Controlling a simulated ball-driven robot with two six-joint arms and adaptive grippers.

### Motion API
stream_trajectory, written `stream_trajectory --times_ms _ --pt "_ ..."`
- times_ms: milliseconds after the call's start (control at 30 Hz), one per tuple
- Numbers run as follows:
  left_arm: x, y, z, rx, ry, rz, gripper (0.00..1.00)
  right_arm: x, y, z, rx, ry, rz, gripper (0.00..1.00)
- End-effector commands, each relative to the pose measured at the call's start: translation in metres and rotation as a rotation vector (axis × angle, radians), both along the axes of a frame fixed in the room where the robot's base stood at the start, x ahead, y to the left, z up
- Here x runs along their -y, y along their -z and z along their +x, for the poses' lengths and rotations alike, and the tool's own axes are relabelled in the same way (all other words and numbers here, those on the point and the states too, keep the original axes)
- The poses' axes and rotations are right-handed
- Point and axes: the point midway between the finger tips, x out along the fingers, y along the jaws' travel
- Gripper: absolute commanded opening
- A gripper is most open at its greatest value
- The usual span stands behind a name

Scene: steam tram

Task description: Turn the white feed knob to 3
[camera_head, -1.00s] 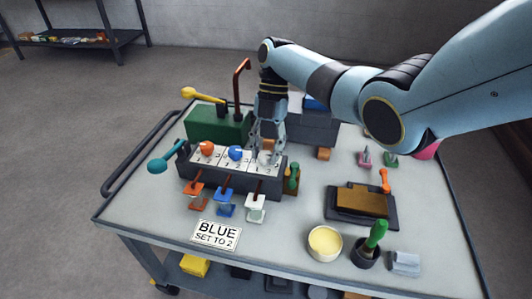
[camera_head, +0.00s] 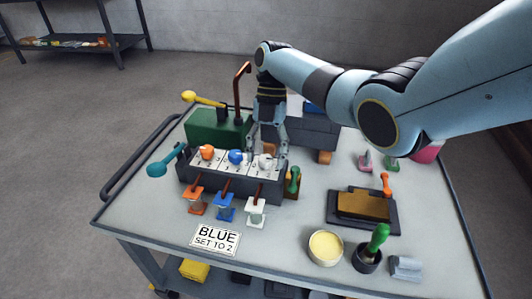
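The white feed knob (camera_head: 265,162) is the rightmost of three knobs on a dark control box with white dial plates. Its pointer setting is too small to read. An orange knob (camera_head: 207,152) and a blue knob (camera_head: 236,157) sit to its left. My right gripper (camera_head: 268,152) points down at the white knob, its fingers spread apart to either side of it. The fingers look open; whether either touches the knob cannot be told. A sign (camera_head: 215,239) reads "BLUE SET TO 2". My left gripper is not in view.
Orange, blue and white levers (camera_head: 256,212) stand in front of the box. A teal-knobbed lever (camera_head: 157,169) is at its left. A green block (camera_head: 218,130) and copper pipe (camera_head: 240,85) stand behind. A cream pot (camera_head: 325,246) is at front right.

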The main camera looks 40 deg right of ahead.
Motion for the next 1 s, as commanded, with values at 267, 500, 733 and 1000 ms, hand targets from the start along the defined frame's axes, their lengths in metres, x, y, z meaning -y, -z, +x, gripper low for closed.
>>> stream_trajectory --times_ms 267,500,733,1000 --pt "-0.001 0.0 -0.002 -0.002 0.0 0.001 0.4 0.001 -0.004 0.002 0.003 0.001 0.0 0.57" --pt "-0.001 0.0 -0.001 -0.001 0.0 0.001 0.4 0.013 -0.04 0.012 0.003 0.001 -0.001 0.57" --pt "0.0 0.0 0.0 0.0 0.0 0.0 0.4 0.021 -0.066 0.019 0.0 0.001 0.0 0.57" --pt "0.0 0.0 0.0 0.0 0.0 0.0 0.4 0.022 -0.069 0.019 0.0 0.001 0.0 0.57"
